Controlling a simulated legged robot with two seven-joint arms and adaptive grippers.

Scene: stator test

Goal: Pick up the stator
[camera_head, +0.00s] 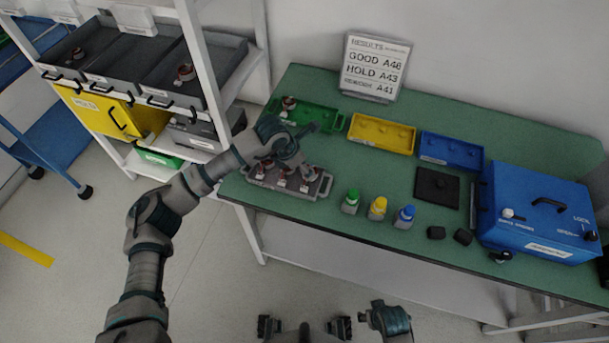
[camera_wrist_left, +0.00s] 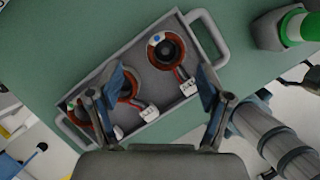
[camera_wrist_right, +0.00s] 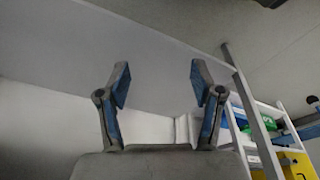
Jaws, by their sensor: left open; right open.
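In the head view several stators (camera_head: 281,181) with reddish-brown rings and white connectors sit in a grey two-handled tray (camera_head: 257,187) at the table's front left. My left gripper (camera_head: 297,143) hangs just above this tray. In the left wrist view my left gripper (camera_wrist_left: 162,82) is open with nothing between its fingertips. One stator (camera_wrist_left: 164,52) lies ahead of the fingers, toward the tray's far end. Other stators (camera_wrist_left: 80,117) are partly hidden by the left finger.
Behind the tray is a green bin (camera_head: 318,115) holding a stator (camera_head: 288,102). Yellow (camera_head: 382,133) and blue (camera_head: 450,150) bins stand right of it. Green, yellow and blue-capped bottles (camera_head: 377,208) stand near the front edge. A blue test box (camera_head: 535,215) fills the right end.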

